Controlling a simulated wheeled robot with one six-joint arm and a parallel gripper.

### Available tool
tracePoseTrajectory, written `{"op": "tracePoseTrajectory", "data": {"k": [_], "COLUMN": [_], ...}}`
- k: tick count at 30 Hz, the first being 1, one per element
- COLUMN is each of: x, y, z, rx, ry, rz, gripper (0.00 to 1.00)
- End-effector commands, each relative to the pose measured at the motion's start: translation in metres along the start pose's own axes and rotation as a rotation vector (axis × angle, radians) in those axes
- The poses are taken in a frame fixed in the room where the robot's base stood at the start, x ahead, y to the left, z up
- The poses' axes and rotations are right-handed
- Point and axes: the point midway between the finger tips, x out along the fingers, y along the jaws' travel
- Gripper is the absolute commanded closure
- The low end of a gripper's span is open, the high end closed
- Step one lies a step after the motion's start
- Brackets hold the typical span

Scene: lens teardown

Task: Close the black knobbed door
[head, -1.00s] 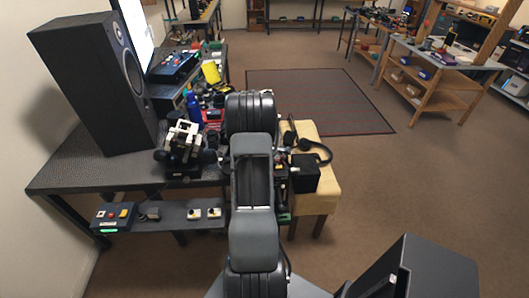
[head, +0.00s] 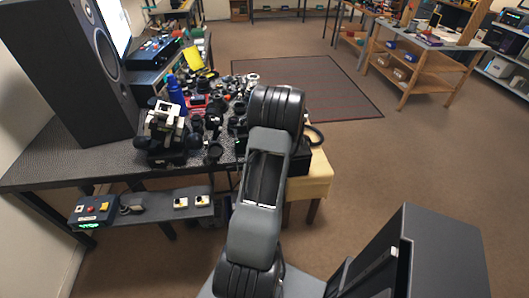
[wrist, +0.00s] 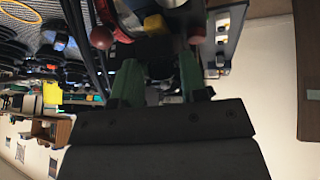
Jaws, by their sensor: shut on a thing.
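I cannot make out the black knobbed door for certain in either view. A black box (head: 311,160) stands at the right end of the workbench, partly hidden behind my arm. My gripper (wrist: 160,88) shows in the wrist view with two green fingers. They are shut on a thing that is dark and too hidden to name. Red round knobs (wrist: 102,38) and a yellow part (wrist: 155,25) lie just beyond the fingertips. In the head view my arm hides the gripper.
The dark workbench (head: 60,160) holds a tall black speaker (head: 75,75), a white-and-black device (head: 165,125) and a blue bottle (head: 175,90), with many small black parts. A button box (head: 92,209) sits on the lower shelf. A cream stool (head: 316,185) stands at right. Open floor lies beyond.

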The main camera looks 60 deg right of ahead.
Motion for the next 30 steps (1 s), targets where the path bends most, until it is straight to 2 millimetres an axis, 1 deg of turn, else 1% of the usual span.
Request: {"op": "tracePoseTrajectory", "data": {"k": [1, 6, 12, 19, 30], "x": [0.0093, 0.0073, 0.0054, 0.0038, 0.0033], "y": [-0.0012, -0.0006, -0.0001, 0.0001, -0.0002], "z": [0.0092, 0.0130, 0.0154, 0.0157, 0.0151], "rx": [0.010, 0.030, 0.047, 0.055, 0.056], "ry": [0.030, 0.125, 0.198, 0.233, 0.238], "rz": [-0.004, -0.022, -0.035, -0.044, -0.047], "gripper": [0.84, 0.84, 0.84, 0.84, 0.84]}}
